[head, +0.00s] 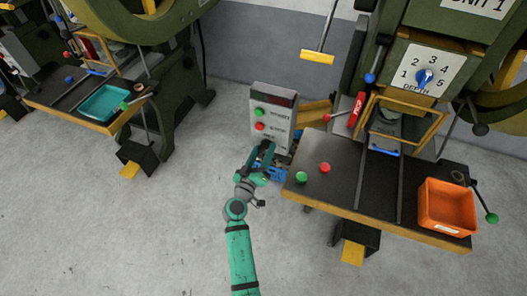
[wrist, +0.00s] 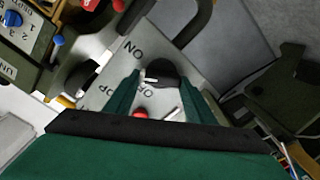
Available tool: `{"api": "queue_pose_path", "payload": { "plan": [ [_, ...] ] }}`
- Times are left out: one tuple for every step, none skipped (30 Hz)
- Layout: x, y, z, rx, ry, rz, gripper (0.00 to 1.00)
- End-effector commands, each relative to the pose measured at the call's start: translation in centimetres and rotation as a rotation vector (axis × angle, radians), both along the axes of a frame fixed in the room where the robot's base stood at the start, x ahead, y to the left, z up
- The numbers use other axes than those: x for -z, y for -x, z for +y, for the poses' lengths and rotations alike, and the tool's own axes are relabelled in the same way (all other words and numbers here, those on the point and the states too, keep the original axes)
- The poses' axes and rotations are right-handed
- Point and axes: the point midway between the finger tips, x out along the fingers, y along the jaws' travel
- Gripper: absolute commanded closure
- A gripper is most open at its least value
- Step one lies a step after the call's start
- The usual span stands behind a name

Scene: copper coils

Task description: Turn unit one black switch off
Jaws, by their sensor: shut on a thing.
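The unit one control box (head: 273,112) stands left of the green press marked UNIT 1. My gripper (head: 262,152) is at the lower front of this box, and it hides the switch in the head view. In the wrist view the black switch (wrist: 163,72) sits on the grey panel (wrist: 112,78) between my green fingers. My gripper, also in the wrist view (wrist: 160,88), is shut on the black switch. An ON label is up-left of the switch and a partly hidden OFF label below it. The switch's exact angle is hard to tell.
The box has a green button (head: 260,112) and a red button (head: 260,127) above my gripper. The press table (head: 345,190), with green and red buttons and an orange bin (head: 446,205), is close on the right. Open floor (head: 150,225) lies to the left.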

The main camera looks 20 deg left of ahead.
Motion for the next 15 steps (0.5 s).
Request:
{"api": "queue_pose_path", "payload": {
  "plan": [
    [0.01,-0.01,0.04,0.0,0.043,0.001,0.73],
    [0.02,-0.01,0.05,0.0,0.071,0.002,0.73],
    [0.03,-0.02,0.05,0.0,0.109,0.004,0.73],
    [0.03,-0.02,0.06,0.0,0.137,0.005,0.73],
    [0.03,-0.03,0.06,0.0,0.166,0.006,0.73],
    [0.05,-0.03,0.06,0.0,0.204,0.007,0.73],
    [0.05,-0.03,0.06,0.0,0.232,0.008,0.73],
    [0.05,-0.03,0.07,0.001,0.261,0.01,0.73],
    [0.06,-0.03,0.09,0.001,0.299,0.011,0.73],
    [0.07,-0.03,0.08,0.001,0.327,0.012,0.73],
    [0.08,-0.03,0.1,0.001,0.355,0.013,0.73],
    [0.09,-0.03,0.12,0.001,0.394,0.014,0.73],
    [0.1,-0.03,0.12,0.0,0.422,0.014,0.73],
    [0.11,-0.03,0.14,0.0,0.45,0.015,0.73],
    [0.12,-0.03,0.16,0.0,0.489,0.017,0.73]
  ]
}}
